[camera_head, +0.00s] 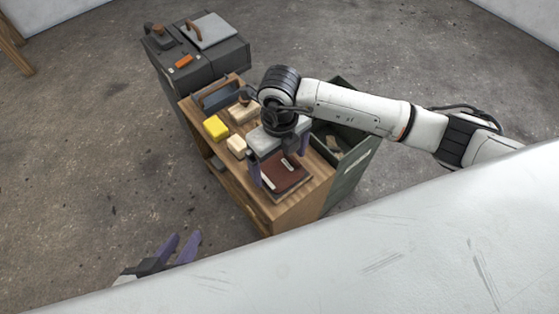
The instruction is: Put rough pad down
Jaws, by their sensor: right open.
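A dark red-brown pad (287,177), likely the rough pad, lies flat on a wooden board (284,200) at the near end of the wooden bench (300,209). My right gripper (279,168) is over the pad, pointing down. Its purple fingers are open, one on each side of the pad; the gripper body hides the pad's far part. I cannot tell whether the fingers touch it. My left gripper (183,245) is at the lower left, away from the bench, with its two purple fingers apart and nothing between them.
A yellow block (215,127) and pale blocks (236,145) sit on the bench left of my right gripper. A dark green open bin (357,160) stands along its right side. A dark grey cabinet (205,62) is behind. A white surface (400,260) fills the lower right.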

